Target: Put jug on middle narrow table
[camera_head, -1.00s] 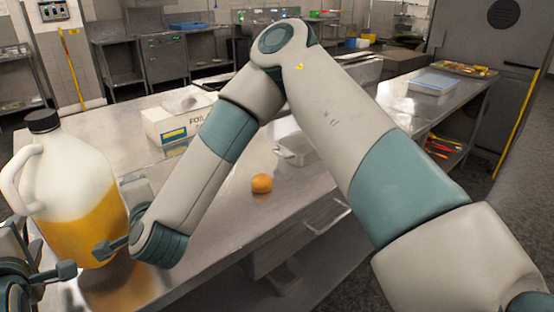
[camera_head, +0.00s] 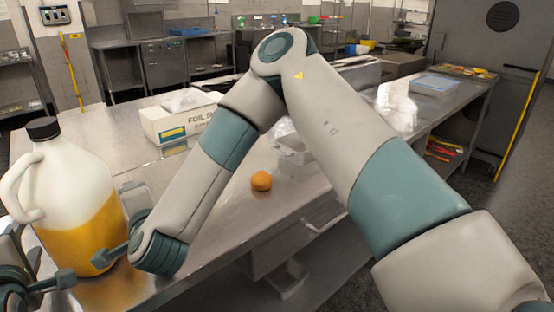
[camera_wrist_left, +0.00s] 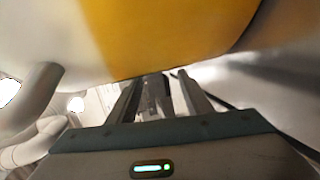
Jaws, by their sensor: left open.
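The jug (camera_head: 75,205) is a white translucent bottle with a dark cap, a side handle and orange contents, upright at the left of the head view. In the left wrist view its orange and white side (camera_wrist_left: 165,35) fills the top, just beyond the fingers. My left gripper (camera_head: 52,272) is open, low at the jug's left side. My right arm reaches over from the right, one finger (camera_head: 106,256) by the jug's right side; the rest of that gripper is largely hidden. A steel table (camera_head: 225,215) lies beneath; I cannot tell whether the jug touches it.
A foil box (camera_head: 170,127) stands behind the jug on the steel table. An orange fruit (camera_head: 261,181) lies right of my right forearm. A clear container (camera_head: 292,150) is partly hidden by my arm. A blue-lidded tub (camera_head: 435,85) sits farther back on the right.

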